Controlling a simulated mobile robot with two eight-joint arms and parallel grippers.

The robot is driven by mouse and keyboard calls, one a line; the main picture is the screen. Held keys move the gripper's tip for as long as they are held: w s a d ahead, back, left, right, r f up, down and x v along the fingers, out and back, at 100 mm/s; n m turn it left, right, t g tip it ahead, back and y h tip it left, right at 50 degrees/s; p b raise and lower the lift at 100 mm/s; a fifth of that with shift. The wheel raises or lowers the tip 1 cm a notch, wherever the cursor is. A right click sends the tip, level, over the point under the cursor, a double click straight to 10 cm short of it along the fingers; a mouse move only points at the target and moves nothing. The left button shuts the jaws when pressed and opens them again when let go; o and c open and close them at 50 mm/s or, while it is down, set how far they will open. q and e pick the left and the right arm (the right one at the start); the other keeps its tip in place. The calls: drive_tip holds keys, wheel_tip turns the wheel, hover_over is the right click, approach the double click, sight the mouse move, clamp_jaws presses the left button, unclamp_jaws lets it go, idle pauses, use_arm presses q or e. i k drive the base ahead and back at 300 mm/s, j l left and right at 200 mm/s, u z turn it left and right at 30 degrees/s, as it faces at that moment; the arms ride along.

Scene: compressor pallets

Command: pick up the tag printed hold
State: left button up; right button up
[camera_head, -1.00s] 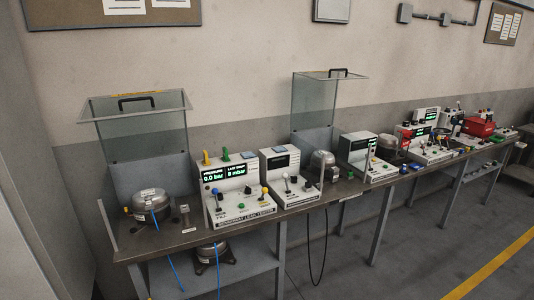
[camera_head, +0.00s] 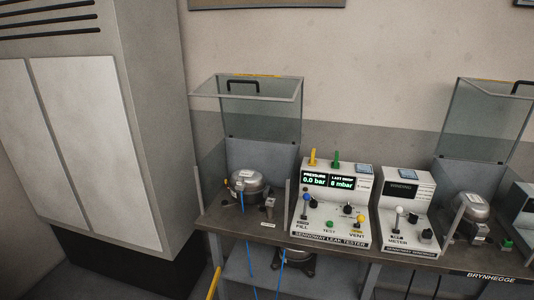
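I cannot make out a tag printed hold. A small pale label (camera_head: 243,174) is on top of the silver compressor (camera_head: 246,188) in the left station, but its print is too small to read. A small grey block with a pale top (camera_head: 269,205) stands just right of that compressor. Neither of my grippers is in view.
The bench (camera_head: 232,226) carries a leak tester (camera_head: 335,205), a meter box (camera_head: 408,212) and a second compressor (camera_head: 470,207). Clear hoods (camera_head: 262,118) are raised. Blue hoses hang in front. A tall grey cabinet (camera_head: 95,150) stands left. A yellow bar (camera_head: 213,284) shows at the bottom.

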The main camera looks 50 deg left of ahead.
sight(312, 162)
drive_tip(key=i+j+u, duration=0.25)
drive_tip(key=u, duration=0.15)
drive_tip(key=i+j+u, duration=0.1)
drive_tip(key=i+u, duration=0.75)
drive_tip(key=k+j, duration=0.05)
drive_tip(key=k, duration=0.05)
